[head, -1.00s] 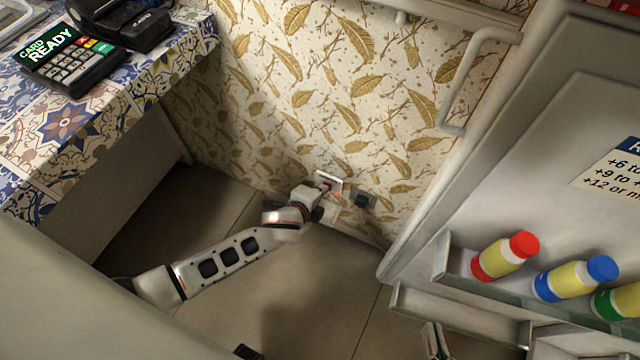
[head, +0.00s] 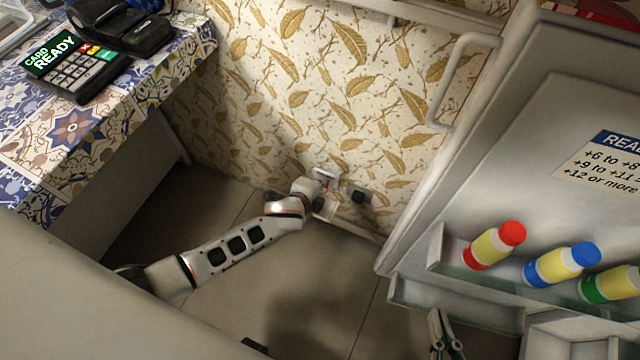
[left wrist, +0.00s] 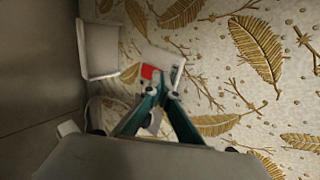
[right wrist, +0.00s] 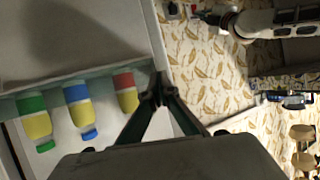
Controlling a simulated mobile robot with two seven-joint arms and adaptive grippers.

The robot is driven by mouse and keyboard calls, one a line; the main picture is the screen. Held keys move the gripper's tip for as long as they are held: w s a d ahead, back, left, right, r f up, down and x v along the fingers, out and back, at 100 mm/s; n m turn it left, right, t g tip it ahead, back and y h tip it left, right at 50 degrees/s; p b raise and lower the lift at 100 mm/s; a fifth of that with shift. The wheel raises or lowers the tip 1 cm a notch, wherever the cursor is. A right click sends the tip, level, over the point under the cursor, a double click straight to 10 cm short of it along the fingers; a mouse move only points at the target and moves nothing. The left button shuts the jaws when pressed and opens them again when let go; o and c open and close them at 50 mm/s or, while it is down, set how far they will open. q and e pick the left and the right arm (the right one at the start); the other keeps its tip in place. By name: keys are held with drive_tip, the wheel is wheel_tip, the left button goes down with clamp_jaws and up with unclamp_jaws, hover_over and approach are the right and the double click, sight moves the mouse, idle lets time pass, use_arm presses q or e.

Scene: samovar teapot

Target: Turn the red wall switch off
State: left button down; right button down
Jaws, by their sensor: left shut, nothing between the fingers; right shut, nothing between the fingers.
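The red wall switch (left wrist: 148,72) shows in the left wrist view as a red rocker in a white plate on the leaf-patterned wall. My left gripper (left wrist: 160,88) has its fingertips together right in front of the switch; whether they touch it I cannot tell. In the head view the white switch plate (head: 327,172) sits low on the wall, and my left wrist covers the rocker. My right gripper (right wrist: 158,92) is shut and empty near the open fridge door; its fingers also show at the bottom of the head view (head: 436,322).
The open fridge door (head: 540,130) with several bottles stands at the right. A tiled counter (head: 110,110) with a card terminal (head: 75,65) is at the left. The floor between is clear.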

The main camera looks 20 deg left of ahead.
use_arm(q)
drive_tip(key=shift+s+r+p, duration=0.1)
drive_tip(key=shift+r+p, duration=0.25)
drive_tip(key=shift+r, duration=0.1)
use_arm(e)
drive_tip(key=r, duration=0.1)
drive_tip(key=w+r, duration=0.1)
drive_tip(key=shift+w+r+t, duration=0.3)
drive_tip(key=shift+r, duration=0.05)
drive_tip(key=shift+f, duration=0.1)
drive_tip(key=shift+s+f, duration=0.1)
